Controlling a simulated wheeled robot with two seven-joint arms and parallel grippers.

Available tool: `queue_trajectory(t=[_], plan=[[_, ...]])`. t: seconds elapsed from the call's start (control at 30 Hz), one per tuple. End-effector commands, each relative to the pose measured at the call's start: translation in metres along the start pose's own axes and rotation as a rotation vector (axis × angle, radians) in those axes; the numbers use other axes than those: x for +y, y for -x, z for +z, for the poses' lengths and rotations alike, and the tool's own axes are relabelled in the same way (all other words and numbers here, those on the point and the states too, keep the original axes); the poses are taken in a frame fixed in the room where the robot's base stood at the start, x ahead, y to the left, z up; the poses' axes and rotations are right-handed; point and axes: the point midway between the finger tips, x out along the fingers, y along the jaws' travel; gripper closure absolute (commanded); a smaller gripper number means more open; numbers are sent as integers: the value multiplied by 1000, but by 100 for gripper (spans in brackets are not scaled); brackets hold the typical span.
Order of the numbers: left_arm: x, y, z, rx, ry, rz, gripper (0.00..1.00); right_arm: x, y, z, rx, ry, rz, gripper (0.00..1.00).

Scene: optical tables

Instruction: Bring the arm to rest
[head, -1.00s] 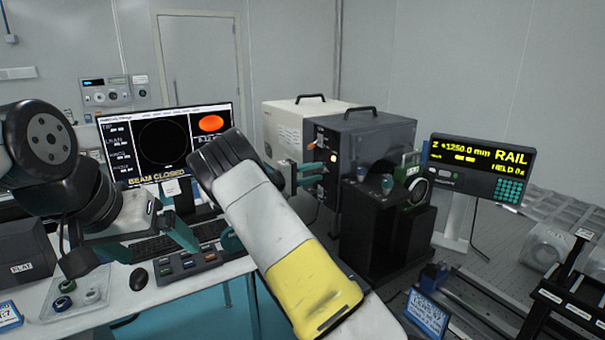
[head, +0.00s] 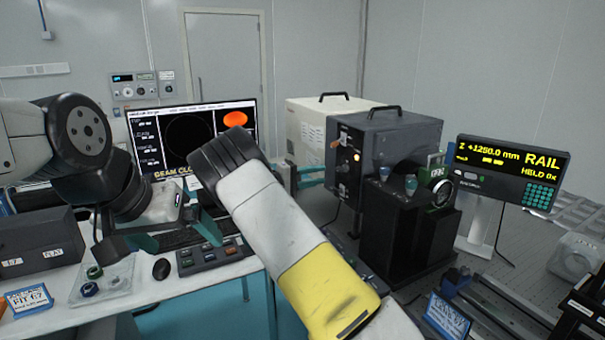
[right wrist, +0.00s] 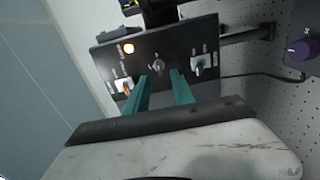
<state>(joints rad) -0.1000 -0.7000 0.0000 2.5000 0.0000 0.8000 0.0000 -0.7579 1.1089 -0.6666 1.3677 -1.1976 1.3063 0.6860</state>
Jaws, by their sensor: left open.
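My left gripper (head: 174,236) is open and empty above the white bench, in front of the keyboard. My right forearm, white with a yellow band, crosses the middle of the head view. The teal fingers of my right gripper (head: 308,176) show behind it, left of the dark box's front panel (head: 349,158). In the right wrist view the right gripper (right wrist: 160,82) has its fingers apart with nothing held between them. They point at the panel (right wrist: 158,50), which has a lit orange lamp, switches and a central knob. The exact gap to the panel cannot be told.
A monitor (head: 190,140) and a control box with buttons (head: 214,255) stand on the bench. A mouse (head: 161,269) and a clear tray (head: 112,290) with small rings lie nearer. The rail display (head: 508,172) and a black optic mount (head: 400,235) stand at right.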

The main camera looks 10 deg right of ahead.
Motion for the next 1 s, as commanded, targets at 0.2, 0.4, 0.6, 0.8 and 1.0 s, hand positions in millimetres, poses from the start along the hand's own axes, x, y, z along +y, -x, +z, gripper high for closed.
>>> queue_trajectory(t=[0.2, 0.4, 0.6, 0.8, 1.0], plan=[[0, 0, 0, 0, 0, 0, 5, 3, -37, 53, -117, -16, -237, 71], [0, 0, 0, 0, 0, 0, 5, -1, -49, 123, -212, -54, -582, 71], [0, 0, 0, 0, 0, 0, 5, 6, -34, 183, -234, -127, -890, 71], [0, 0, 0, 0, 0, 0, 5, 26, 4, 240, -185, -238, -1182, 71], [0, 0, 0, 0, 0, 0, 5, 54, 51, 293, -76, -374, -1400, 71]])
